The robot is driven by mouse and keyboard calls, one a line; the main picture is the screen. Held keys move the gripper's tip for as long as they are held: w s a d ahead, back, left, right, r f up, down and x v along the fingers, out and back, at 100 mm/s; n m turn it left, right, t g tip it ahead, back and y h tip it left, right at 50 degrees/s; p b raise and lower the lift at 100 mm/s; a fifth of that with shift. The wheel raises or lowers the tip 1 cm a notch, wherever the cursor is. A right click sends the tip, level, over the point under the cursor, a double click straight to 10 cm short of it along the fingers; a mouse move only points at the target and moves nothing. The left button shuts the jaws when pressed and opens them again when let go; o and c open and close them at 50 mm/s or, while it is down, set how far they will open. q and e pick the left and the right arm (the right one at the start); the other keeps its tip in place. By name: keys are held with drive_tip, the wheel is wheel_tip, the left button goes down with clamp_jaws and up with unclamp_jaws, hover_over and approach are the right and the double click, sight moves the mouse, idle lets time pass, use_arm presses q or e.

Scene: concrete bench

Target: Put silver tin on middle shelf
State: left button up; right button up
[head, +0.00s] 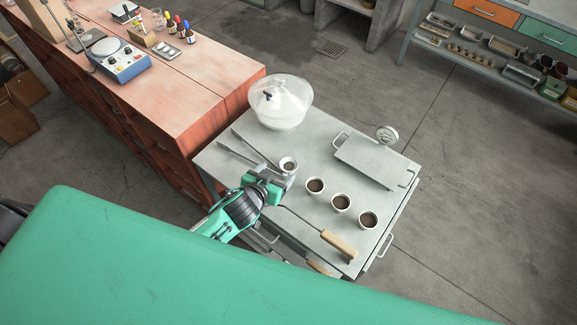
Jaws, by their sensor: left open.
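My left gripper (283,181) is open over the near-left part of the grey metal cart top (235,150). Its jaws are close to a small pale cup (289,161) with brown contents; I cannot tell if they touch it. Which thing is the silver tin is unclear. A flat silver-grey rectangular piece with end handles (372,163) lies at the right of the cart top. A shelving unit (403,52) stands at the far right, with metal trays and small tins (466,54) on a shelf below its drawers. My right gripper is not in view.
Three cups (341,203) stand in a row right of the gripper. A reddish cabinet (195,85) adjoins at left. Open floor (470,170) lies right.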

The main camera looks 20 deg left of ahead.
sight(291, 162)
use_arm(q)
drive_tip(key=shift+x, duration=1)
drive_tip(key=shift+w, duration=0.15)
drive_tip(key=shift+w+d+f+p, duration=0.2)
drive_tip(key=shift+w+d+p, duration=0.1)
drive_tip(key=shift+p, duration=0.15)
drive_tip(key=p+x, duration=0.1)
drive_tip(key=x, duration=0.2)
drive_tip(key=shift+s+d+f, duration=0.1)
drive_tip(key=shift+d, duration=0.05)
drive_tip(key=shift+w+f, duration=0.4)
drive_tip(key=shift+w, duration=0.05)
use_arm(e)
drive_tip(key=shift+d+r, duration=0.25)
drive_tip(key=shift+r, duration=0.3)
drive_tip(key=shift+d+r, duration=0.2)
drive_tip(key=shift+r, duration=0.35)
use_arm(q)
drive_tip(key=c, duration=1)
drive_tip(key=shift+c, duration=0.4)
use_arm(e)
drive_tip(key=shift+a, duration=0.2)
